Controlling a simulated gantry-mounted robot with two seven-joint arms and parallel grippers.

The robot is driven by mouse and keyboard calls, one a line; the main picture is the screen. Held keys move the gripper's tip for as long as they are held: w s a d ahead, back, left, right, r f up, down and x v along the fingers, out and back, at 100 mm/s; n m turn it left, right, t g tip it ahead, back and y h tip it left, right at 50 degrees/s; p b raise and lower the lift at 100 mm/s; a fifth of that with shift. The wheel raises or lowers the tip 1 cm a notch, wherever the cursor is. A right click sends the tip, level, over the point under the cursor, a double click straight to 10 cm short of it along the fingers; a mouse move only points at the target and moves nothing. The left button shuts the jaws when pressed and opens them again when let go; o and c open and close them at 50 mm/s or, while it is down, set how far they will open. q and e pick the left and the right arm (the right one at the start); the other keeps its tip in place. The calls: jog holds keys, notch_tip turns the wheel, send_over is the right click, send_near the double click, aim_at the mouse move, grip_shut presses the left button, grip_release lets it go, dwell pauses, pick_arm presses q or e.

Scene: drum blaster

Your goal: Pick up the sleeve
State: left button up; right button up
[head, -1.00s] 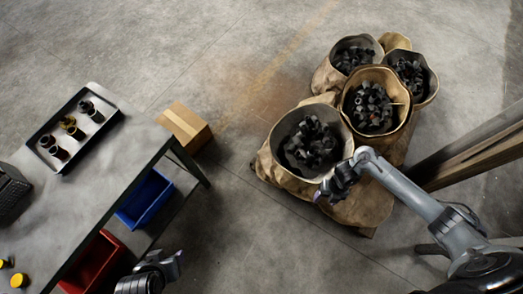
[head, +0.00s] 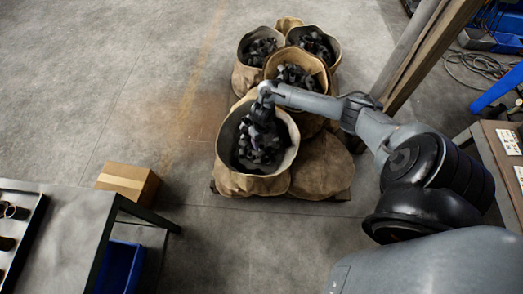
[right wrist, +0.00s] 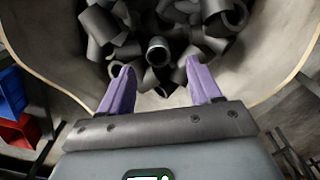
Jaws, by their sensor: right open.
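Several dark grey sleeves lie heaped in an open sack (head: 279,160) at the front of the sack group. In the right wrist view one sleeve (right wrist: 158,51) shows its round open end just beyond and between my fingertips. My right gripper (head: 262,112) reaches down over the front sack's mouth in the head view. In the right wrist view my right gripper (right wrist: 163,82) has its two purple fingers apart with nothing between them. The fingertips point at the heap; I cannot tell whether they touch it. My left gripper is not in view.
More sacks (head: 322,41) of dark parts stand behind, close together on a pallet. A cardboard box (head: 128,181) sits on the floor at left, near a grey table (head: 65,225).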

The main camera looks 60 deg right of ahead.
aim_at(262, 147)
notch_tip(262, 147, down, 5)
jog(key=shift+w+b, duration=0.15)
jog(key=shift+b, duration=1.1)
jog(key=shift+f, duration=0.5)
jog(key=shift+c, duration=1.1)
grip_shut()
